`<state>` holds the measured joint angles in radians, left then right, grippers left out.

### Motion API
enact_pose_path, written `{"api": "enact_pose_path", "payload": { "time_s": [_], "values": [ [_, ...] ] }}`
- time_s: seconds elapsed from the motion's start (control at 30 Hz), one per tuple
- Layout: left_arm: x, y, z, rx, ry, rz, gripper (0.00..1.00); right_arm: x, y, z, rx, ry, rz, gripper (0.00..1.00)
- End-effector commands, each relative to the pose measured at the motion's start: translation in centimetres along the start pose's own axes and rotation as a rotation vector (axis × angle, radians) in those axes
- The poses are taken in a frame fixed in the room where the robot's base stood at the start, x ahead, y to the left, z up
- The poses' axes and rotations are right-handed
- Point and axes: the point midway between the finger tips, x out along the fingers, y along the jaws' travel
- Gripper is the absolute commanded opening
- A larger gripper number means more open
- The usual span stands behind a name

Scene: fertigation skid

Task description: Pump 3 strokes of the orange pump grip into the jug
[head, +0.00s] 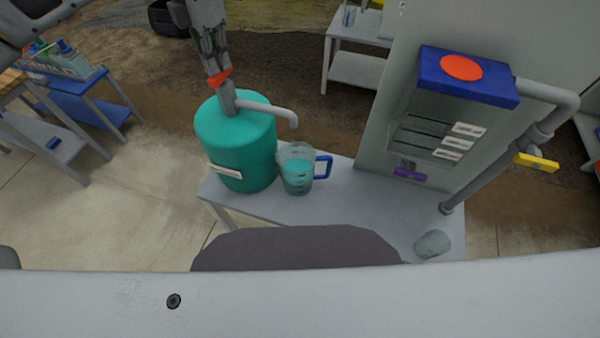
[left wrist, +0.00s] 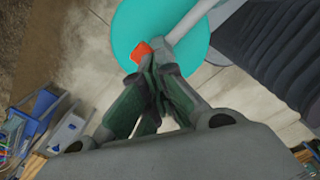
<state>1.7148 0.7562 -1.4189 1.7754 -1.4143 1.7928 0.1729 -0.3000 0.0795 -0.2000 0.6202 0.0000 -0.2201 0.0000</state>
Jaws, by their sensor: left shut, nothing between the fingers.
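The orange pump grip (head: 219,77) sits on top of the grey pump head of a teal drum (head: 235,140). A grey spout (head: 268,109) reaches right from it towards the clear jug (head: 297,172) with its blue handle. The jug stands on the bench beside the drum; teal shows in it, but I cannot tell the liquid level. My left gripper (head: 215,66) is shut and empty, pointing down with its fingertips just over the grip, apparently at or touching it. The left wrist view shows the closed fingers (left wrist: 150,72) beside the orange grip (left wrist: 141,51). My right gripper is out of view.
The grey bench (head: 330,205) also holds a clear cup (head: 432,243) at the right. A cabinet with a blue box and a red button (head: 460,67) stands behind, with a yellow-handled valve (head: 537,162) on a grey pipe. Side tables stand at the left.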

Motion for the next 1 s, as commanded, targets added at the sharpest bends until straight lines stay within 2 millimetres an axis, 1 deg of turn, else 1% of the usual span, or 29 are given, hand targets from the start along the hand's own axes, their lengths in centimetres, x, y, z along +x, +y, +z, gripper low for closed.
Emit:
{"api": "enact_pose_path", "payload": {
  "time_s": [0.03, 0.37, 1.0],
  "values": [
    [0.2, 0.0, 0.0, 0.001, 0.003, -0.001, 0.0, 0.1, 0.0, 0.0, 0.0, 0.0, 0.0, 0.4],
    [-0.1, 0.0, 0.0, 0.001, 0.003, -0.001, 0.0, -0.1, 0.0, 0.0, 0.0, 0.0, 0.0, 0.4],
    [-2.4, 0.0, 0.0, 0.001, 0.002, -0.001, 0.0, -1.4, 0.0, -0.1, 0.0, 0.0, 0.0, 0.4]
  ]
}}
